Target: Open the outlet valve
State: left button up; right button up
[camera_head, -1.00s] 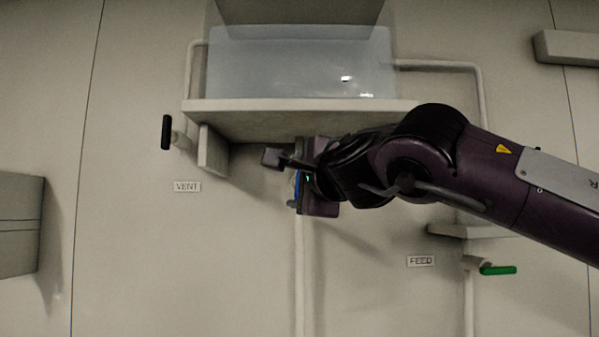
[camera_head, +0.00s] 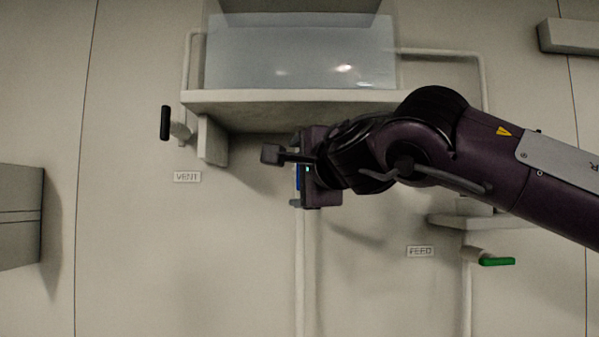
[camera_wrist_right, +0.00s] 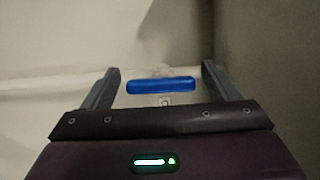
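A blue bar handle (camera_wrist_right: 160,85) lies between the two spread fingers of my right gripper (camera_wrist_right: 160,70) in the right wrist view, with gaps on both sides. In the head view, my right gripper (camera_head: 281,178) is below the shelf, by a vertical pipe. Only a sliver of the blue handle (camera_head: 298,177) shows there, the rest hidden by the gripper. No outlet label is readable; a small pale tag (camera_wrist_right: 165,100) shows below the handle in the wrist view. My left gripper is not in view.
A clear tank (camera_head: 300,55) stands on a shelf (camera_head: 250,98) above my right gripper. A black vent handle (camera_head: 165,123) is at left and a green feed handle (camera_head: 497,262) at lower right. A bracket (camera_head: 212,140) supports the shelf. The wall at lower middle is clear.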

jog(key=shift+s+d+b, duration=0.15)
jog(key=shift+s+b, duration=0.1)
jog(key=shift+b, duration=0.05)
jog(key=b+v, duration=0.3)
jog(key=v, duration=0.4)
jog(key=shift+s+b, duration=0.2)
jog(key=shift+b, duration=0.1)
jog(key=shift+w, duration=0.1)
